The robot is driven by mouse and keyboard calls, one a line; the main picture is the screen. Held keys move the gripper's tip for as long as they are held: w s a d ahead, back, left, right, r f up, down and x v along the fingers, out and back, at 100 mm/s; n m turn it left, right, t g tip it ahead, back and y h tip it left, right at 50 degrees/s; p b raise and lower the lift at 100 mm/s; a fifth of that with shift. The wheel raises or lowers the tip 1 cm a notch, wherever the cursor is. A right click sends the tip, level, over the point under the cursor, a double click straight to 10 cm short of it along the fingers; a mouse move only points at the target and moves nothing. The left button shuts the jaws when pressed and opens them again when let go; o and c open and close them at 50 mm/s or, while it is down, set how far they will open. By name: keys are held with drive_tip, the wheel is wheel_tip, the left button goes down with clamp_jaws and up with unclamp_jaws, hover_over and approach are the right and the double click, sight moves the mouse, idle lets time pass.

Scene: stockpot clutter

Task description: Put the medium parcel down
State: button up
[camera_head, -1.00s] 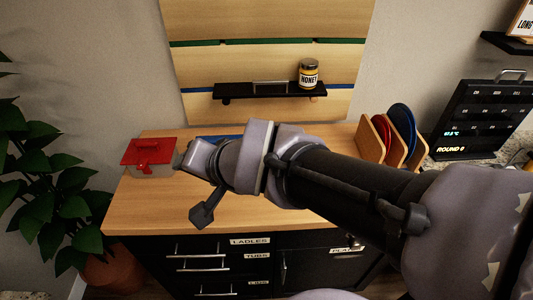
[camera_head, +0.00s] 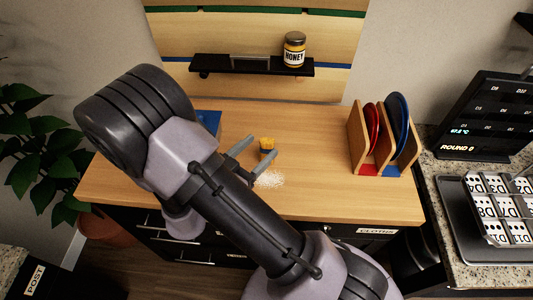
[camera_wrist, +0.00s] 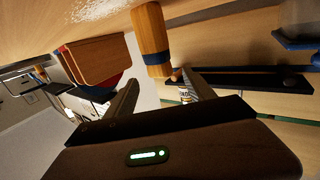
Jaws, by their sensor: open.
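I see no parcel that I can make out in either view now. My gripper (camera_head: 256,152) is open, low over the wooden counter (camera_head: 320,195). Its fingertips are close to a small upright brush-like thing (camera_head: 267,144) with a yellow-brown body. In the wrist view, my gripper (camera_wrist: 160,84) has its fingers spread, with nothing held between them. The wooden brush-like thing with a blue band (camera_wrist: 150,32) shows just past the tips; I cannot tell whether they touch it. My arm hides the counter's left part.
White powder (camera_head: 270,180) lies beside the fingertips. A blue flat thing (camera_head: 208,118) is partly hidden by my arm. A wooden rack (camera_head: 357,140) holds red and blue plates at right. A honey jar (camera_head: 294,52) stands on the black shelf (camera_head: 220,65). The counter's front right is clear.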

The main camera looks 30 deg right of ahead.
sight(271, 138)
drive_tip(key=x, duration=0.3)
drive_tip(key=b+x, duration=0.1)
drive_tip(key=x, duration=0.3)
drive_tip(key=shift+w+d+f+b, duration=0.1)
drive_tip(key=shift+w+f+b, duration=0.05)
drive_tip(key=shift+f+b, duration=0.15)
drive_tip(key=shift+r, duration=0.15)
clamp_jaws()
